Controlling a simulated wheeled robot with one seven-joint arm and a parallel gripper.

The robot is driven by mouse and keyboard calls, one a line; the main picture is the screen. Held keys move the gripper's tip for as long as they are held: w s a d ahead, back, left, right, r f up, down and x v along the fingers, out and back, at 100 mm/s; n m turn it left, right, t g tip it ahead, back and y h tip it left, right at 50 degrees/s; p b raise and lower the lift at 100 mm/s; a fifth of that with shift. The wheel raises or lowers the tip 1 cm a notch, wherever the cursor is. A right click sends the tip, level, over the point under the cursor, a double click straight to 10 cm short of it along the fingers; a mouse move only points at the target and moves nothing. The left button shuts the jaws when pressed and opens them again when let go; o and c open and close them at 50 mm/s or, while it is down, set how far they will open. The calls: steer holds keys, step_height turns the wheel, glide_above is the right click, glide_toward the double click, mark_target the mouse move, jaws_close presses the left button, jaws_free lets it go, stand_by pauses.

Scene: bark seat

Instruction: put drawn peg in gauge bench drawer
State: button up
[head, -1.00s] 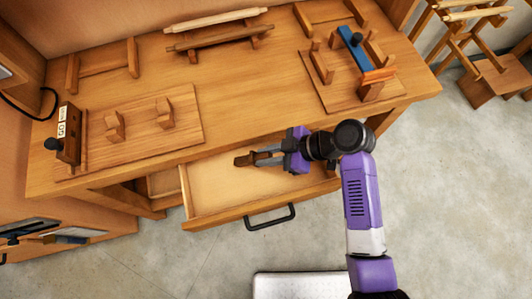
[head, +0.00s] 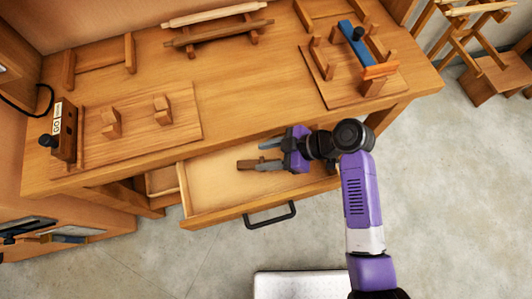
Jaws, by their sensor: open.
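The drawer (head: 215,190) under the bench is pulled open, with a black handle on its front. The drawn peg (head: 246,164), a short brown wooden piece, shows over the drawer's floor. It appears to lie inside the drawer, though its exact height is hard to tell. My gripper (head: 264,155) is above the drawer, pointing left, with its grey fingers spread. The peg's right end is beside or behind the lower finger, and I cannot tell whether they touch. Part of the peg is hidden there.
The bench top (head: 240,85) bears a left board (head: 150,135) with two upright blocks and a gauge block (head: 65,130). A right board (head: 335,92) holds a blue bar (head: 355,46) and wooden posts. Rolling-pin-like rods (head: 215,14) rest at the back.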

steer(key=v, duration=0.7)
steer(key=shift+d+r, duration=0.25)
